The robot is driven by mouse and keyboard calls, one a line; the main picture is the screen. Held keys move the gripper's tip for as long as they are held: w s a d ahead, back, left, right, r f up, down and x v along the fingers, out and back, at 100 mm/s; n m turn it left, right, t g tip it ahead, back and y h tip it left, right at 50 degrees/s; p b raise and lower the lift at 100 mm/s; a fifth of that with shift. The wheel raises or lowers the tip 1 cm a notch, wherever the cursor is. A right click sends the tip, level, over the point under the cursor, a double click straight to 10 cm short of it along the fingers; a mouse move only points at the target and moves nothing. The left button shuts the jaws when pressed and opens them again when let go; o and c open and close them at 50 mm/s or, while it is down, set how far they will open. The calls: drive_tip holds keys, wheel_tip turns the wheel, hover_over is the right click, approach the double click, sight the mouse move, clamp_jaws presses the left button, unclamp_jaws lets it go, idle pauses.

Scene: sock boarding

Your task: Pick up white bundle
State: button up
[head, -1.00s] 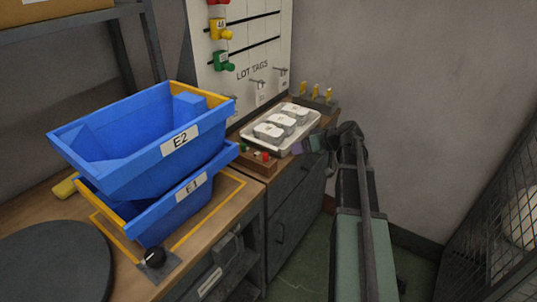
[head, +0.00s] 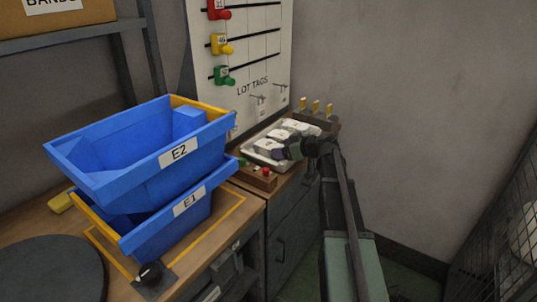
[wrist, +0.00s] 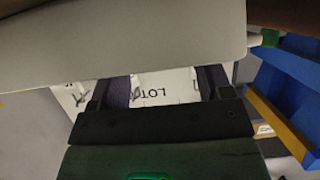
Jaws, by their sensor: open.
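Three white bundles lie in a row in a shallow pale tray (head: 252,153) on the back of the bench in the head view. I can make out the near bundle (head: 265,145), the middle one (head: 280,136) and the far one (head: 298,126).
Stacked blue bins, E2 (head: 120,158) over E1 (head: 170,225), stand left of the tray. A small wooden block with coloured buttons (head: 258,176) sits in front of it. The lot tags board (head: 245,60) rises behind. Yellow-topped pegs (head: 315,106) stand beyond the tray.

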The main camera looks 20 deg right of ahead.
drive_tip(key=x, duration=0.3)
drive_tip(key=shift+w+a+f+b, duration=0.1)
drive_tip(key=shift+w+f+b, duration=0.05)
drive_tip(key=shift+b, duration=0.25)
drive_tip(key=c, duration=0.6)
wheel_tip(320, 180, up, 20)
drive_tip(key=p, duration=2)
